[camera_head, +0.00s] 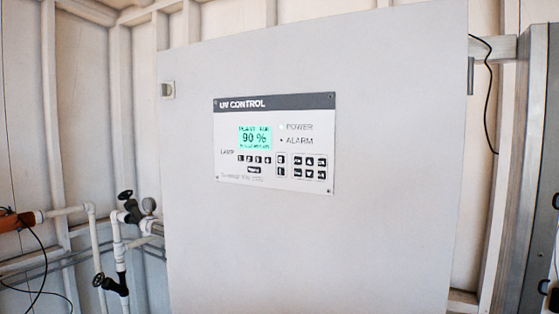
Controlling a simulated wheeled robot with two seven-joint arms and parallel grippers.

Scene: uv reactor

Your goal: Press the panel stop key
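The UV control panel (215,140) is a white plate with a dark header, set on the front of a large grey cabinet (385,235). Its green display (255,138) reads "90 %" in the middle line. Small black keys sit below the display, in a lamp row (254,159) with one wider key (254,170) under it. A framed pair of keys (281,166) and a block of several keys (309,168) lie to the right. The key labels are too small to read, so I cannot tell which is the stop key. Neither gripper shows.
White pipes with black valves (131,208) stand left of the cabinet. An orange part (12,221) with a black cable is at the left edge. A latch (168,90) sits on the cabinet's left edge. Nothing visible blocks the panel's front.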

